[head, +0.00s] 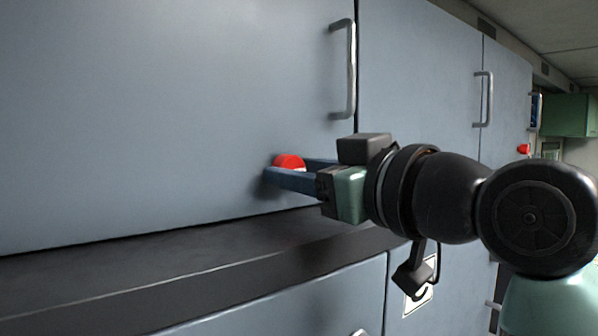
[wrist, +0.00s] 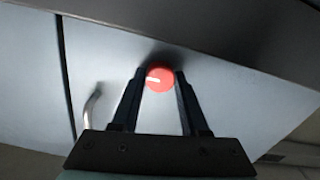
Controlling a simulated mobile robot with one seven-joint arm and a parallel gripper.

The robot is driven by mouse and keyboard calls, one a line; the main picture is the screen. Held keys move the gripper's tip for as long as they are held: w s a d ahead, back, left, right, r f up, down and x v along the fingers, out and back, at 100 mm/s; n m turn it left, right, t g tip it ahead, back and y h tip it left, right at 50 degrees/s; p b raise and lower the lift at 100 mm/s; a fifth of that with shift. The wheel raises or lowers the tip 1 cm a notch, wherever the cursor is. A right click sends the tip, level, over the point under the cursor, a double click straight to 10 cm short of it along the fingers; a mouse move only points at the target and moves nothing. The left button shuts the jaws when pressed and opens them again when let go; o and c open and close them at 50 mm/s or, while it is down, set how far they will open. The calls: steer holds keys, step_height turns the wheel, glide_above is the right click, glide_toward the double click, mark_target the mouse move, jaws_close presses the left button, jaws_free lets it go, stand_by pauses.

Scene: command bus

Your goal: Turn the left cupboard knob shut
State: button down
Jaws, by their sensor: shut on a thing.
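The red knob (head: 288,161) sits low on the large blue-grey cupboard door (head: 170,110) at the left in the head view. My gripper (head: 284,174) is at the knob, with its two blue fingers on either side of it. In the wrist view the round red knob (wrist: 159,79) lies between the tips of my gripper (wrist: 160,82), which is shut on it. A white mark on the knob's face points to the left in that view. The near finger hides the lower part of the knob in the head view.
A bar handle (head: 343,68) stands on the same door, up and right of the knob. A dark ledge (head: 200,260) runs just below. A second door with its own handle (head: 483,98) and another red knob (head: 523,149) are farther right.

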steer(key=n+b, duration=0.3)
steer(key=n, duration=0.1)
steer(key=shift+f, duration=0.1)
steer(key=n+b, duration=0.2)
steer(key=n, duration=0.2)
steer(key=shift+n, duration=0.3)
steer(key=n+b, duration=0.1)
steer(key=n, duration=0.3)
steer(key=shift+b, duration=0.35)
steer(key=shift+r+n+b, duration=0.2)
steer(key=shift+n+b, duration=0.25)
steer(key=shift+n, duration=2.05)
steer(key=shift+c, duration=2)
jaws_free()
